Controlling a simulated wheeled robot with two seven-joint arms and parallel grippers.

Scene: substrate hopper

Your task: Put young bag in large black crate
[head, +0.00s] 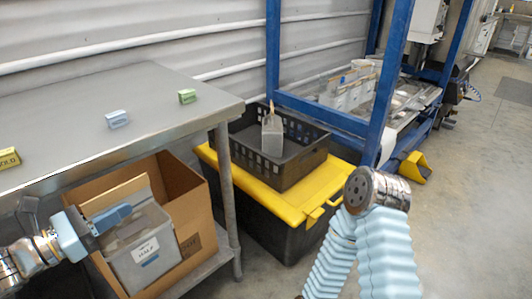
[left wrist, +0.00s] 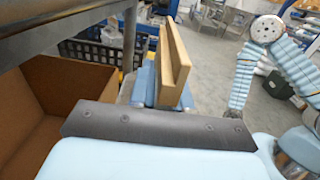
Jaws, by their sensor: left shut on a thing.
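My left gripper (head: 108,218) is over the cardboard box on the lower shelf, shut on a tan wooden clip (left wrist: 172,65), which shows between its blue fingers in the left wrist view. A grey translucent bag (head: 140,262) with a white label is in the box just below the gripper; the label is too small to read surely. The black perforated crate (head: 312,168) stands on a yellow-lidded black tote and holds one grey bag (head: 272,136) with an upright wooden clip. The crate also shows partly in the left wrist view (left wrist: 88,52). My right gripper is not visible.
The cardboard box (head: 196,200) sits under the steel table (head: 130,85), whose leg (head: 228,190) stands between box and crate. Small yellow, pale blue and green blocks lie on the table. A blue frame (head: 385,85) rises behind the crate. My right arm is at the right.

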